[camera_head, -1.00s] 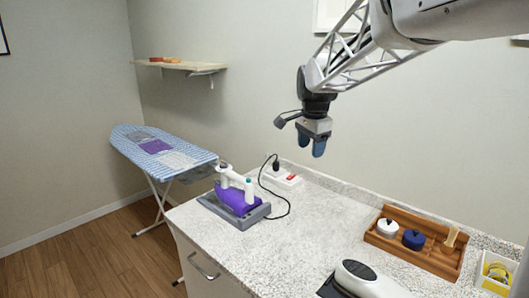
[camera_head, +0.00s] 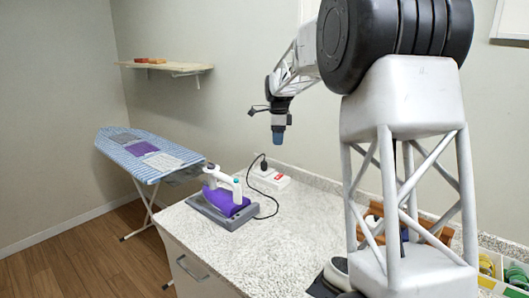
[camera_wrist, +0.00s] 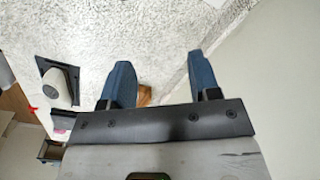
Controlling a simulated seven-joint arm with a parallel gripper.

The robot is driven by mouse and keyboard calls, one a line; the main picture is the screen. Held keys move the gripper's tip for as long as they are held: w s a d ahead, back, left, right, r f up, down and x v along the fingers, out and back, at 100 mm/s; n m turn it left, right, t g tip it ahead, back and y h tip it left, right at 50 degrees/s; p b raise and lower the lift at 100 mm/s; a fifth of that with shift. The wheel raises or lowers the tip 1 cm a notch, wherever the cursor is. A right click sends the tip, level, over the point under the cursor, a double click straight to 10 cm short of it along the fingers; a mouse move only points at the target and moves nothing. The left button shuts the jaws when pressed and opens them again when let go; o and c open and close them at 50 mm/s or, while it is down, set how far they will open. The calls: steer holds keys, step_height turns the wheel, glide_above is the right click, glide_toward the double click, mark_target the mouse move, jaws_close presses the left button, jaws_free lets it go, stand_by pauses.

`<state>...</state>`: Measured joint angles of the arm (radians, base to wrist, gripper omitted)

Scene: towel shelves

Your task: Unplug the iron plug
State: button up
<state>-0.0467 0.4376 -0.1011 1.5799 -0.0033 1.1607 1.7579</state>
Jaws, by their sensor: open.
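The black iron plug (camera_head: 263,165) stands upright in the white power strip (camera_head: 270,179), which has a red switch and lies on the counter by the wall. Its black cord (camera_head: 275,205) curves to the iron. The iron (camera_head: 225,198), purple and white, rests on a grey stand at the counter's left end. My gripper (camera_head: 278,138) hangs above the power strip, slightly right of the plug in the picture, pointing down and apart from it. In the wrist view my gripper (camera_wrist: 159,68) has its two blue fingers spread with nothing between them. The plug is not visible there.
The speckled counter (camera_head: 268,238) has clear room in front of the power strip. My arm partly hides a wooden tray (camera_head: 433,231). A yellow-and-green-filled bin is at the right edge. An ironing board (camera_head: 140,150) stands left; a wall shelf (camera_head: 165,66) hangs above it.

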steer(key=w+a+f+m, duration=0.1)
steer(key=w+f+m, duration=0.1)
steer(key=w+f, duration=0.3)
steer(key=w+a+f+m, duration=0.1)
steer(key=w+f+m, duration=0.1)
steer(key=w, duration=0.5)
steer(key=m, duration=0.3)
glide_above(265, 162)
steer(key=shift+g, duration=0.4)
steer(key=f, duration=0.7)
steer(key=shift+w+a+f, duration=0.1)
steer(key=shift+w, duration=0.1)
steer(key=shift+s+f, duration=0.1)
steer(key=shift+f, duration=4.2)
steer(key=c, duration=0.9)
steer(key=o, duration=0.9)
steer(key=shift+r, duration=0.3)
